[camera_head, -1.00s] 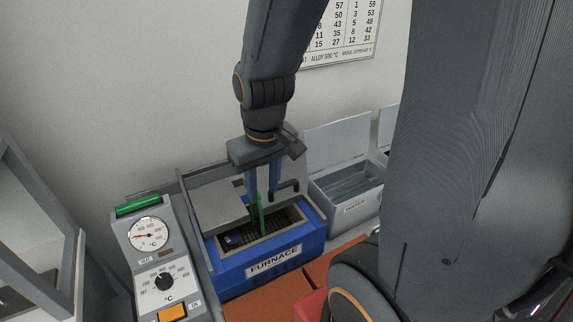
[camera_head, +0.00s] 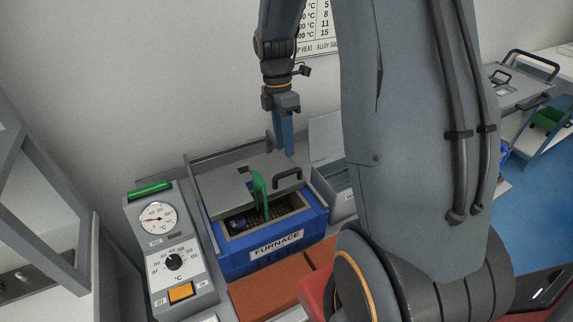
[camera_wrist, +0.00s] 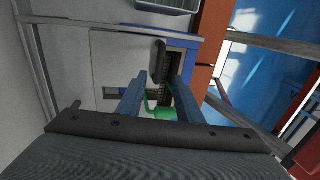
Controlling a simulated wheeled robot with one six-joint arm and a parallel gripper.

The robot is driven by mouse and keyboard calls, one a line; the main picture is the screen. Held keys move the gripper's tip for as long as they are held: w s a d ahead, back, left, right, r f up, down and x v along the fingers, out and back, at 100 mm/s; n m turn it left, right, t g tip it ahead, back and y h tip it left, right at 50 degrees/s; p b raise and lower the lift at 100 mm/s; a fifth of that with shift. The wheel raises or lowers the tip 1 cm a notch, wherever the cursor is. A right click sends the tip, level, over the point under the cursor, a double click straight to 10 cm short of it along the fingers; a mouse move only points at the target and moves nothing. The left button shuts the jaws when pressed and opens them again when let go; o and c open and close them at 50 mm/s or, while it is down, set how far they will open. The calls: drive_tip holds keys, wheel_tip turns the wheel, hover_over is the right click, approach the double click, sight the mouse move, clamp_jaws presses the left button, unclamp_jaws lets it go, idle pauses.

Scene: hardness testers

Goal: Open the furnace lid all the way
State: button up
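The blue furnace (camera_head: 277,262) stands at the centre of the head view. Its flat grey lid (camera_head: 225,187) covers the rear part of the opening, and the dark grated chamber (camera_head: 262,216) shows along the front. A dark bar handle (camera_head: 288,176) is on the lid's right side; it also shows in the wrist view (camera_wrist: 160,62). My gripper (camera_head: 288,152) points down above the lid, near the handle. In the wrist view its blue fingers are apart, with no object clearly held between them.
A control box (camera_head: 175,265) with a dial and orange switch stands left of the furnace. A grey rail frame (camera_head: 190,170) runs behind and beside the lid. Red-brown tiles (camera_head: 268,290) lie in front.

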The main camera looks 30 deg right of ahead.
sight(288, 171)
drive_tip(key=shift+s+f+p, duration=0.25)
drive_tip(key=shift+f+p, duration=0.1)
drive_tip(key=shift+f, duration=0.9)
drive_tip(key=shift+s+f+p, duration=0.25)
drive_tip(key=shift+f+p, duration=0.1)
drive_tip(key=shift+f, duration=0.95)
drive_tip(key=shift+s+f+p, duration=0.25)
drive_tip(key=shift+f+p, duration=0.1)
drive_tip(key=shift+f, duration=0.9)
clamp_jaws()
